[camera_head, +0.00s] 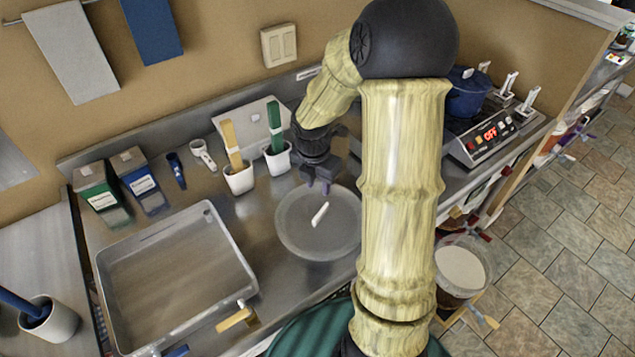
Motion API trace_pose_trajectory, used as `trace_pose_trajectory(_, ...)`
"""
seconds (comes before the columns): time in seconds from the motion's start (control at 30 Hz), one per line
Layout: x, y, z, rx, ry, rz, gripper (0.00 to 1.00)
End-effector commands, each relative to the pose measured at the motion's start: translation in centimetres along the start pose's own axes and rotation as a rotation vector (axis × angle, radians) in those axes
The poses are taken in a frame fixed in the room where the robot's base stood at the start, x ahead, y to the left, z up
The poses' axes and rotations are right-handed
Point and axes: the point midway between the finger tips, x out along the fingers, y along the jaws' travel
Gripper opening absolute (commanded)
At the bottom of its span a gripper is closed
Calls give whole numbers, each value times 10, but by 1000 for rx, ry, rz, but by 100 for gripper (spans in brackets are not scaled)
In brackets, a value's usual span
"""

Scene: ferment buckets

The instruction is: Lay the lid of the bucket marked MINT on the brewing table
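A round translucent lid (290,235) with a white bar handle (320,214) appears to lie flat on the steel table (262,207), right of the metal tray. I see no MINT mark on it. My gripper (320,187) points down over the lid's far edge, apart from the handle in the picture. Its fingers are small and dark, and I cannot tell how far apart they are. A bucket (458,292) with a pale round top stands at the lower right, partly behind my arm. No marking on it is readable.
A metal tray (108,283) fills the left of the table. White pots with a wooden (239,180) and a green tool (277,160) stand behind the lid. Two boxes (100,195) stand far left. A blue pot (468,95) sits by a hotplate reading OFF (487,138).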

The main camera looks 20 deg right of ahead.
Motion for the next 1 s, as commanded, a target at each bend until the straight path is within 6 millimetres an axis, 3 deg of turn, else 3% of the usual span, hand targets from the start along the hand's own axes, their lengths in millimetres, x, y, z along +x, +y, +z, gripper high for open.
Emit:
trace_pose_trajectory(0.17,-2,-1,-4,44,-1,2,31)
trace_pose_trajectory(0.27,-7,-2,-12,158,-2,7,31)
trace_pose_trajectory(1.0,-57,-40,-109,1810,131,119,31)
